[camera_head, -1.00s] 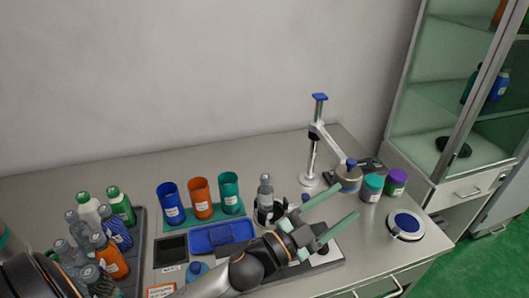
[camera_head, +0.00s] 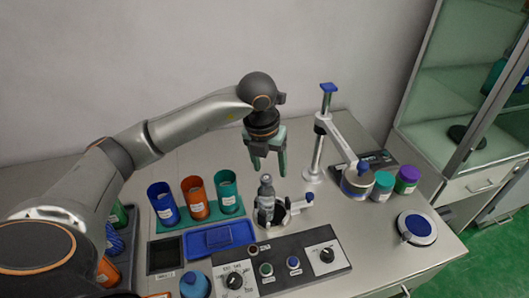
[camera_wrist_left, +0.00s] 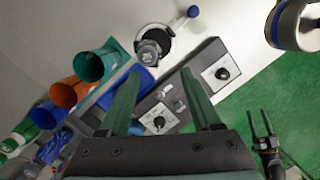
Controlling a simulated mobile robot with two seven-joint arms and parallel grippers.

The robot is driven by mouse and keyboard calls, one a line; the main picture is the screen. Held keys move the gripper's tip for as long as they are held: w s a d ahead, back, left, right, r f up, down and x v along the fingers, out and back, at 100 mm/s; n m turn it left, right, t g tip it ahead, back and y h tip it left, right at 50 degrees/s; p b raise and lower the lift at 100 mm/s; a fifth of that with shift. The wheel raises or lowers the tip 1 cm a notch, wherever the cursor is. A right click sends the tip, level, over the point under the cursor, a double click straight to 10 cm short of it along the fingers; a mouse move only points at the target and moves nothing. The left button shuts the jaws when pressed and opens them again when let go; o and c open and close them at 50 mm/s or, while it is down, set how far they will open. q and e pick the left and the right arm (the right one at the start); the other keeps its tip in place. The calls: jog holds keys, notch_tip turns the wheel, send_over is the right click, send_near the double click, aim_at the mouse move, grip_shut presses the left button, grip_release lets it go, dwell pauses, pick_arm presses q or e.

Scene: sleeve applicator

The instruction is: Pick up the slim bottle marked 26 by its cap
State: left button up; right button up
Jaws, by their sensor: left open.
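A slim clear bottle with a grey cap (camera_head: 266,187) stands upright in a dark round holder (camera_head: 281,216) with a blue-tipped handle. My right gripper (camera_wrist_left: 262,122) shows small over the green floor, fingers apart and empty.
Blue (camera_head: 163,204), orange (camera_head: 195,198) and teal (camera_head: 226,192) cups stand left of the holder. A control panel (camera_head: 282,262) lies in front. A stand with a jointed arm (camera_head: 317,150) and lidded jars (camera_head: 407,180) are to the right. My left arm partly hides bottles at far left.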

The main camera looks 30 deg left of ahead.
aim_at(266, 177)
pick_arm(q)
jog(key=shift+w+a+r+y, duration=0.1)
jog(key=shift+a+y, duration=0.1)
jog(key=shift+a, duration=0.25)
jog(key=shift+w+a+r+y, duration=0.1)
jog(key=shift+a+y, duration=0.1)
jog(key=shift+a, duration=0.25)
jog(key=shift+f, duration=0.45)
jog(key=b+x, duration=0.5)
jog(key=x, duration=0.2)
jog(key=shift+d, duration=0.15)
jog(key=shift+w+f+b, duration=0.1)
jog(key=shift+f+b, duration=0.3)
jog(key=shift+f, duration=0.05)
grip_shut()
jog(key=shift+r, duration=0.15)
dwell(0.3)
